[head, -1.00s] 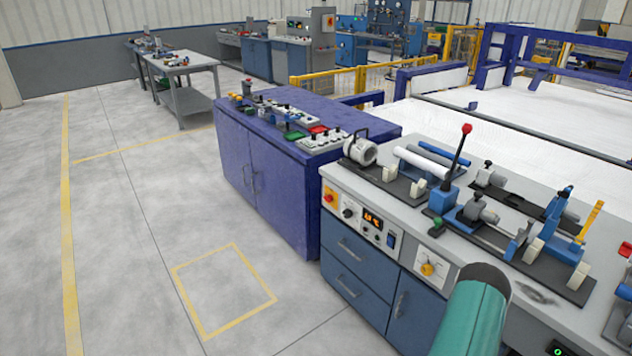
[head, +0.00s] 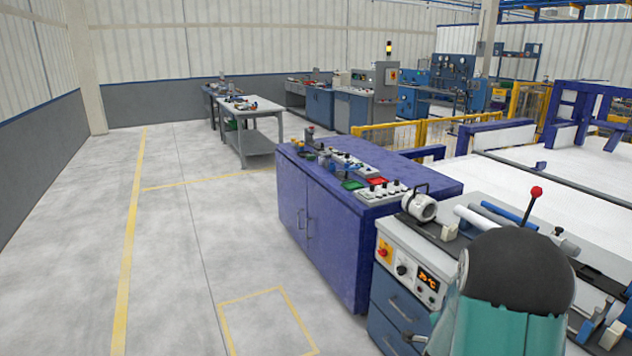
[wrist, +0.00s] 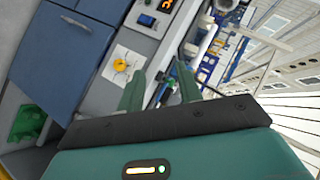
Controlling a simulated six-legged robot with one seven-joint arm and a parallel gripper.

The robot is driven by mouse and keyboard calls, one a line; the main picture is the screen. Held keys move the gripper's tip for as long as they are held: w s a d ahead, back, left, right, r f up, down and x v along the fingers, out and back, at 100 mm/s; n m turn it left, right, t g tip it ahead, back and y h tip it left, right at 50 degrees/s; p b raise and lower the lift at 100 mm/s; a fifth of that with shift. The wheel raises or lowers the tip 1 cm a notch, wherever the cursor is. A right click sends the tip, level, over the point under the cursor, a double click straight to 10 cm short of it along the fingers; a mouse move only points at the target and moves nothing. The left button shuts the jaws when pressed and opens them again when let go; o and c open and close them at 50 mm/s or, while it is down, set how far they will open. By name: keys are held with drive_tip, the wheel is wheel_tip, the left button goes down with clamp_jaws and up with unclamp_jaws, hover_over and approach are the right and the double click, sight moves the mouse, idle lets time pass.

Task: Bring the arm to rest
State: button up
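My gripper (wrist: 160,74) shows in the wrist view with its two green fingers apart and nothing between them. It points toward the front panel and top of the grey-topped workbench (wrist: 146,18). In the head view my teal arm with its dark rounded joint rises at the lower right and covers much of that workbench (head: 395,232). The fingers cannot be made out clearly in the head view. A white pipe (head: 478,221) lies on the bench beyond my arm.
A purple cabinet (head: 345,245) with small devices stands left of the workbench. A grey table (head: 250,125) stands farther back. Yellow railing (head: 395,136) and a purple-framed white platform (head: 560,165) lie behind. The floor (head: 180,240) at left is clear.

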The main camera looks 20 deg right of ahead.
drive_tip(key=s+a+r+n+y, duration=0.1)
drive_tip(key=a+r+n+y, duration=0.2)
drive_tip(key=a+r+n, duration=0.65)
drive_tip(key=a+r+n+y, duration=0.2)
drive_tip(key=a+r+y, duration=0.35)
drive_tip(key=a, duration=0.85)
drive_tip(key=s+a+r+n+g, duration=0.1)
drive_tip(key=s+a+r+n, duration=0.2)
drive_tip(key=s, duration=0.6)
drive_tip(key=s+a+r+n+g, duration=0.2)
drive_tip(key=s+a+r+n, duration=0.2)
drive_tip(key=s+a+n, duration=0.2)
drive_tip(key=s+a, duration=0.2)
drive_tip(key=a, duration=0.2)
drive_tip(key=shift+s+n, duration=0.35)
drive_tip(key=shift+s, duration=0.05)
drive_tip(key=shift+d+y, duration=0.2)
drive_tip(key=shift+y, duration=0.05)
